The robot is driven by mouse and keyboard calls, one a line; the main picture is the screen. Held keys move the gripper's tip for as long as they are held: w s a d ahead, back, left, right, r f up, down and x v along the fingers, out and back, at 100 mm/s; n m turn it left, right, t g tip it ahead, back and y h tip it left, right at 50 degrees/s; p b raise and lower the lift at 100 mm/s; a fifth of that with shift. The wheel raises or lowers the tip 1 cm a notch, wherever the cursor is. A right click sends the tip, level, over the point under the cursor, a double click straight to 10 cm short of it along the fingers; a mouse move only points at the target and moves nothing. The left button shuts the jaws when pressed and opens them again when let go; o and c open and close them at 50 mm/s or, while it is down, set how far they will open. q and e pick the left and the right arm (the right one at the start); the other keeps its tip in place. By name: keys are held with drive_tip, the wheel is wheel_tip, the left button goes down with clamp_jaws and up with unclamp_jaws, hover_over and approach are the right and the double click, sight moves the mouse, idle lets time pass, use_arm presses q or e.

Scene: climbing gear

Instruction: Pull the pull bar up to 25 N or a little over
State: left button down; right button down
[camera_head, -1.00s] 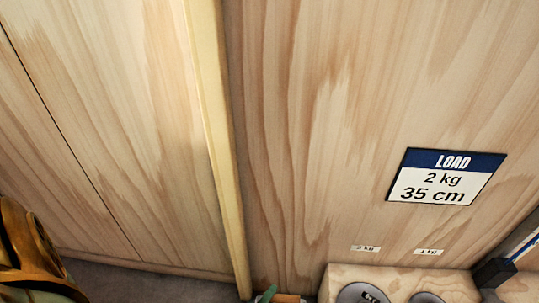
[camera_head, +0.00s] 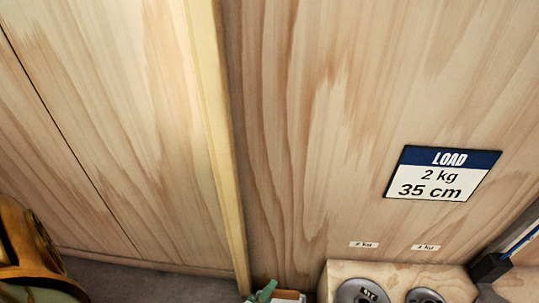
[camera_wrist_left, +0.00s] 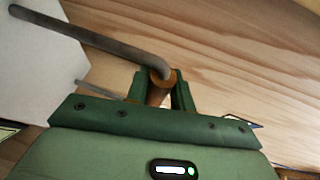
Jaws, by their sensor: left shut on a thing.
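In the left wrist view, my left gripper (camera_wrist_left: 161,88) has its green fingers shut on what looks like the pull bar (camera_wrist_left: 161,77), with a round orange-brown end showing between them. A bent grey rod (camera_wrist_left: 95,38) runs from there to the upper left. In the head view, a green part at the bottom edge, which looks like my left gripper (camera_head: 263,292), is beside a small pale and brown piece; most of it is cut off. No force reading shows in either view. My right gripper is not in view.
A wooden wall fills the head view, with a vertical batten (camera_head: 215,130). A LOAD sign (camera_head: 443,173) reads 2 kg, 35 cm. Round metal weights (camera_head: 362,291) sit in a wooden rack (camera_head: 398,273) at the lower right. A pale panel (camera_wrist_left: 30,65) stands at the left in the wrist view.

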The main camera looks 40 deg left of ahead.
use_arm(q)
drive_tip(key=shift+w+r, duration=0.1)
drive_tip(key=shift+r, duration=0.05)
drive_tip(key=c, duration=1.1)
unclamp_jaws()
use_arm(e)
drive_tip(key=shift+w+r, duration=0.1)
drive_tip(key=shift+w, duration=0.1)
use_arm(q)
drive_tip(key=p+v, duration=0.4)
drive_tip(key=v, duration=1.2)
drive_tip(key=shift+s, duration=0.25)
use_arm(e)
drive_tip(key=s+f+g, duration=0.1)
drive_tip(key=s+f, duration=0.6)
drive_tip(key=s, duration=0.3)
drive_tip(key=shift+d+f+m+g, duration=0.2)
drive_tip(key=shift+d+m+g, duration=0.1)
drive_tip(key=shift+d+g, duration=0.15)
